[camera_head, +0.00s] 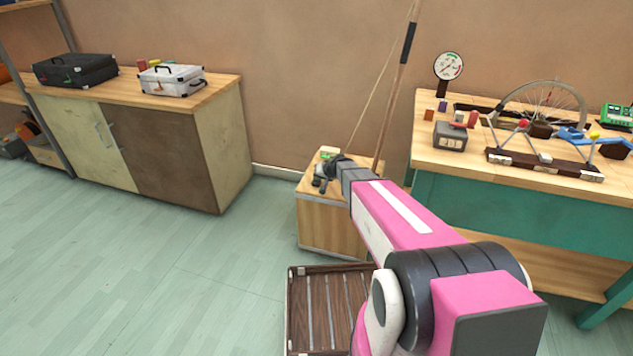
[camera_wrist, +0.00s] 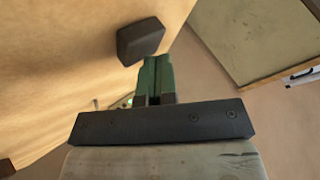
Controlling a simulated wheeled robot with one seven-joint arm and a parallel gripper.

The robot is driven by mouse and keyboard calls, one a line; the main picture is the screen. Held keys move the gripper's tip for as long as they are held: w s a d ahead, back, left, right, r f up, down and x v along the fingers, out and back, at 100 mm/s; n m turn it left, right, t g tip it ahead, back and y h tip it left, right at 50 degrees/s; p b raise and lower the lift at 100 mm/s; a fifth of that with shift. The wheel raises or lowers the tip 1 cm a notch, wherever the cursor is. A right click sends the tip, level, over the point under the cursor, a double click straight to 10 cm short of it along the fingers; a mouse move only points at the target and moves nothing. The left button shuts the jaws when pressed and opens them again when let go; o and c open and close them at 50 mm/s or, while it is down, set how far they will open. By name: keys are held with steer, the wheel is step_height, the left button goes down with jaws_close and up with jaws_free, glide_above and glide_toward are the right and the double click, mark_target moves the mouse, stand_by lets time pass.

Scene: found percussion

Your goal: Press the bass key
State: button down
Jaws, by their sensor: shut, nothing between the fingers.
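A wooden box (camera_head: 335,222) with a tall pole (camera_head: 393,95) and a string rising at it stands on the floor in the middle of the head view. My gripper (camera_head: 318,183) is over the top of this box. In the wrist view my gripper's green fingers (camera_wrist: 154,78) are together and empty. A dark grey block (camera_wrist: 141,40) sits on a pale wooden surface (camera_wrist: 80,50) just beyond the fingertips; it may be the bass key, but no label shows. My arm and gripper hide part of the box top in the head view.
A workbench (camera_head: 440,165) on the right carries a gauge (camera_head: 448,66), a wheel (camera_head: 545,105) and small parts. A cabinet (camera_head: 155,150) on the left holds a black case (camera_head: 75,70) and a white case (camera_head: 172,81). A slatted crate (camera_head: 318,312) lies before the box. Floor at left is clear.

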steer(key=shift+r, duration=0.95)
steer(key=shift+r, duration=0.1)
steer(key=shift+r, duration=2.45)
steer(key=s+d+r+g+h, duration=0.1)
steer(key=s+d, duration=0.3)
steer(key=s, duration=0.6)
steer(key=s+d+r+g+h, duration=0.1)
steer(key=s+d+g+h, duration=0.2)
steer(key=s, duration=0.7)
steer(key=s+d+r+g+h, duration=0.1)
steer(key=s+d, duration=0.3)
steer(key=s, duration=0.7)
steer(key=shift+d+r+g+h, duration=0.3)
steer(key=shift+d+g+h, duration=0.1)
steer(key=shift+g+h, duration=0.4)
